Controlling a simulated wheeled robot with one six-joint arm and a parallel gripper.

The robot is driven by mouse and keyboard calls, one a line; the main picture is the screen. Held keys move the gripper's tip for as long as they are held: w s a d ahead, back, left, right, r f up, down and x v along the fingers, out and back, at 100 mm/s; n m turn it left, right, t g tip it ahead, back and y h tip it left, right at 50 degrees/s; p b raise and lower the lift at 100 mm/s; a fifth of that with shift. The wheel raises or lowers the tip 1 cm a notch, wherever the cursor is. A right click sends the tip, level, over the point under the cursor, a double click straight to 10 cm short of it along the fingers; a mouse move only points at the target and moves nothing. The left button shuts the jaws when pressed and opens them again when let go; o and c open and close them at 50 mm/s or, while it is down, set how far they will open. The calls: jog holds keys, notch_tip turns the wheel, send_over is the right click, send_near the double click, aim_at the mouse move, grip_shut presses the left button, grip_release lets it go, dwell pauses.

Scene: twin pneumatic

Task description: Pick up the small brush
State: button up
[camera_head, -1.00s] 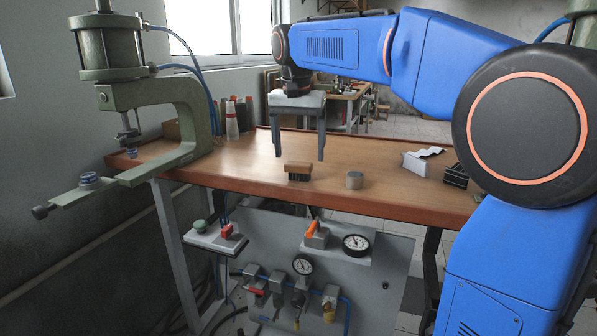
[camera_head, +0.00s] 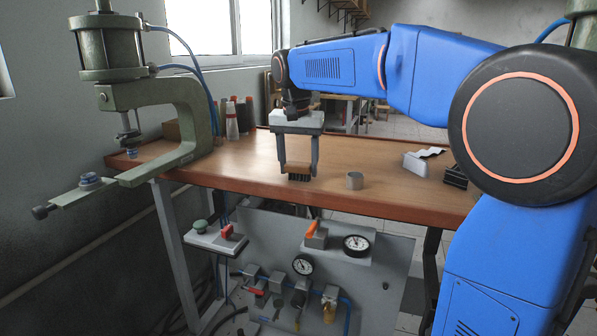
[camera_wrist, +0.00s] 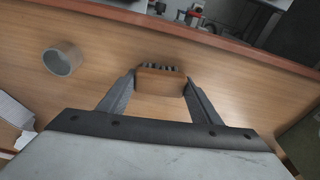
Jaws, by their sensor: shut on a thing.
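The small brush (camera_head: 298,169) has a brown wooden back and dark bristles pointing down. It is at the front part of the wooden bench, between the two fingers of my gripper (camera_head: 298,171). In the wrist view the brush (camera_wrist: 160,78) lies across the gap between the fingertips of my gripper (camera_wrist: 160,82), with its dark bristles on the far side. My gripper points down and is shut on the brush. I cannot tell whether the bristles still touch the bench top.
A short grey cylinder (camera_head: 354,180) stands just right of the brush. A white block (camera_head: 417,164) and a black clip-like item (camera_head: 455,176) are farther right. A green press (camera_head: 165,100) is at the left bench end. The wooden bench (camera_head: 235,172) is clear left of the brush.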

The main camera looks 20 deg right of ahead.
aim_at(299, 163)
notch_tip(299, 163, up, 10)
dwell(0.6)
